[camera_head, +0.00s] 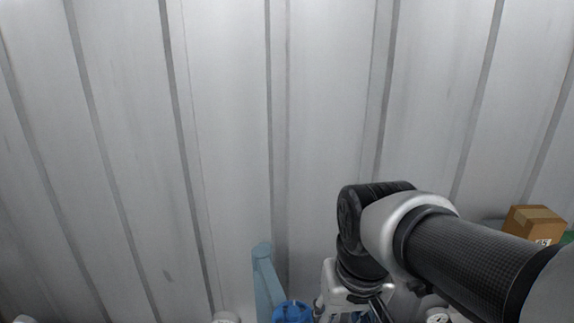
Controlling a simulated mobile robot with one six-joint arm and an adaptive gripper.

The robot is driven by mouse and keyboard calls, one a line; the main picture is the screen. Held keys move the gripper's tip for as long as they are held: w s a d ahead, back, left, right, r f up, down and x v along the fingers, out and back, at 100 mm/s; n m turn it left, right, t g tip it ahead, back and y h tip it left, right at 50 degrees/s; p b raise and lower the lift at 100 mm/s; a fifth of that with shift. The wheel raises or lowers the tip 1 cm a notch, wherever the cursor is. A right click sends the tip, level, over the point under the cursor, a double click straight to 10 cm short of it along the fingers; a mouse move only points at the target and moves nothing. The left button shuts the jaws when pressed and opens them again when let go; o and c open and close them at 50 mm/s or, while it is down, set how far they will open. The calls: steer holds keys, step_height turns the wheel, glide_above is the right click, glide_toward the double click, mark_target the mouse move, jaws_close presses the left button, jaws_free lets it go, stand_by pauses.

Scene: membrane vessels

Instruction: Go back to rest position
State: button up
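My arm comes in from the lower right and bends down at a black and silver joint. My gripper (352,297) is partly in view at the bottom edge, below that joint, against the foot of the wall. Its fingers are cut off or hidden, so I cannot tell whether it is open or shut, or whether it holds anything. A blue round part (293,312) shows just left of it at the bottom edge.
A grey ribbed metal wall (225,130) fills most of the view. A light blue post (266,283) stands left of my gripper. A cardboard box (535,223) is at the far right. A white round gauge (437,318) shows under my arm.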

steer(key=s+d+f+m+t+b, duration=0.1)
steer(key=s+d+f+b, duration=0.4)
steer(key=s+f+b, duration=0.6)
step_height(320, 180, down, 3)
steer(key=shift+r+t, duration=0.15)
steer(key=shift+t, duration=0.55)
